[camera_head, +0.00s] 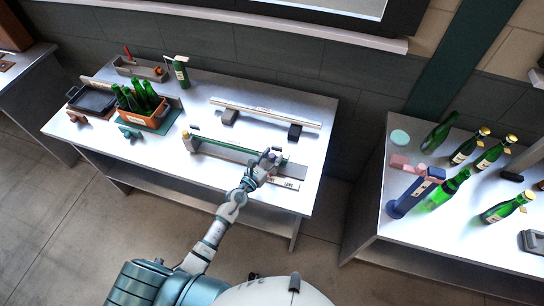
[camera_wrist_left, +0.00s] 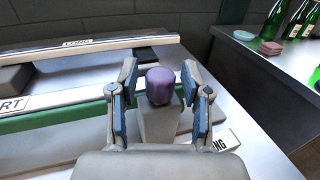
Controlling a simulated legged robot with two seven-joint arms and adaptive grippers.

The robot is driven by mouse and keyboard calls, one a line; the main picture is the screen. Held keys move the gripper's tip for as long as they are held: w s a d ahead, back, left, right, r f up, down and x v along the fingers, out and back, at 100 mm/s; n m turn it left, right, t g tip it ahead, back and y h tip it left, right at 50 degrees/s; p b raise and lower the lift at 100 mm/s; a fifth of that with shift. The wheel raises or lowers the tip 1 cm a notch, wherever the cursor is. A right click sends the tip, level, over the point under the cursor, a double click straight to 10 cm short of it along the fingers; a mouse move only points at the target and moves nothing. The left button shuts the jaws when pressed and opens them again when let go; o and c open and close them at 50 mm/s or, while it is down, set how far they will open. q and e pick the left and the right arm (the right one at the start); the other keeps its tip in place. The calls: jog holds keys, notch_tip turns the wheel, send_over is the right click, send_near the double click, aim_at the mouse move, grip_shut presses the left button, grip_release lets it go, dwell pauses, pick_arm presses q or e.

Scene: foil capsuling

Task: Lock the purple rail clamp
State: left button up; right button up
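The purple rail clamp (camera_wrist_left: 160,87) is a rounded purple knob on a grey block (camera_wrist_left: 158,124), seen in the left wrist view. My left gripper (camera_wrist_left: 163,76) is open, with one blue-padded finger on each side of the knob and a visible gap to it. In the head view my left gripper (camera_head: 267,160) is at the right end of the green rail (camera_head: 228,149) and hides most of the clamp. My right gripper is in neither view.
A long pale rail (camera_head: 265,112) on dark blocks lies behind the green one. An orange crate (camera_head: 150,119) of green bottles stands at the left of the table. A second table with bottles (camera_head: 438,190) stands to the right, across a gap.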

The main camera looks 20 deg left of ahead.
pick_arm(q)
jog(key=v, duration=1.2)
dwell(0.5)
